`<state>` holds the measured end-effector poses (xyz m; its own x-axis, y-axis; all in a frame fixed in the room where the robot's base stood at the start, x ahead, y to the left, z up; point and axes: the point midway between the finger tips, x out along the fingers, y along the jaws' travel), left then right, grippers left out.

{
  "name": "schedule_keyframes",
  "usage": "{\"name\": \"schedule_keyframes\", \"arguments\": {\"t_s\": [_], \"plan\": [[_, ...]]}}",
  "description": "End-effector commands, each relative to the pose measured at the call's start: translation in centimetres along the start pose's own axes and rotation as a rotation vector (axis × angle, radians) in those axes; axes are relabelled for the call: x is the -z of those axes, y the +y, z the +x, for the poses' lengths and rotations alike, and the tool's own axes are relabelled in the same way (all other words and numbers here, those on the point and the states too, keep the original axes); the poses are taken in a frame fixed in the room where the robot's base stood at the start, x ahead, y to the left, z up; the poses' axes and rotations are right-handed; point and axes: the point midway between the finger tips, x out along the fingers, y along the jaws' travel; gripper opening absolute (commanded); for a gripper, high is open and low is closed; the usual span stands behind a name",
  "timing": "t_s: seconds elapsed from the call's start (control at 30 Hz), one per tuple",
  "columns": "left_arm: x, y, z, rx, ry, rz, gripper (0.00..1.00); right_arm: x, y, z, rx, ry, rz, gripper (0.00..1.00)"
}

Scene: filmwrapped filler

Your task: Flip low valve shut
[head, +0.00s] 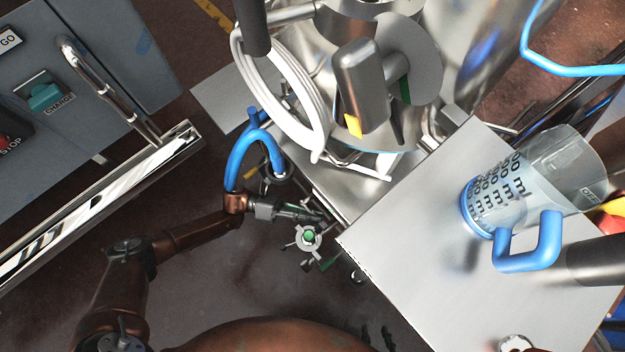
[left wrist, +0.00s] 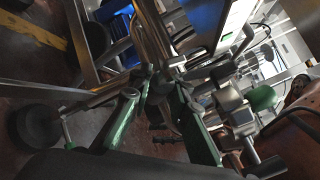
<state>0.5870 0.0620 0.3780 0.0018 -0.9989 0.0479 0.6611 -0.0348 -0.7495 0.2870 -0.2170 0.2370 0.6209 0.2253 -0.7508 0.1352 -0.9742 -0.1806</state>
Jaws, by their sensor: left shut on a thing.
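My left gripper (head: 312,217) reaches in from the left, low beside the steel vessel and next to the corner of the grey worktop. In the left wrist view its two green-padded fingers (left wrist: 160,95) are closed around a small metal part between them, which seems to be the lever of the low valve; the fingers hide most of it. Close by is a metal fitting with a green centre (head: 309,237) and several short arms; a round green piece (left wrist: 262,98) also shows in the left wrist view. Whether the valve is open or shut cannot be told. My right gripper is not in view.
The grey worktop (head: 400,255) carries a clear measuring jug (head: 500,200) with a blue handle. The steel vessel (head: 365,85) and a coiled white hose (head: 275,95) stand just above my gripper. A control cabinet (head: 95,70) is at the upper left. Dark floor lies between.

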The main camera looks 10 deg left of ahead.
Motion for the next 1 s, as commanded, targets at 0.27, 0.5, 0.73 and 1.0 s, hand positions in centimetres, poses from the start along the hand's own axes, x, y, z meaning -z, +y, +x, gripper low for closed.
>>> {"name": "schedule_keyframes", "arguments": {"t_s": [0.27,0.5,0.73,1.0], "plan": [[0.13,0.53,-0.32,-0.079,0.072,0.078,0.0,1.03,-0.5,-0.75,0.001,-0.046,0.021,0.4],[0.32,0.78,-0.39,-0.102,0.095,0.1,0.0,1.12,-0.66,-0.94,0.002,-0.064,0.027,0.4],[0.38,0.83,-0.38,-0.103,0.097,0.102,0.0,1.1,-0.66,-0.93,0.002,-0.066,0.028,0.4],[0.38,0.81,-0.37,-0.103,0.097,0.101,0.26,1.12,-0.66,-0.92,0.002,-0.065,0.027,0.4]]}}
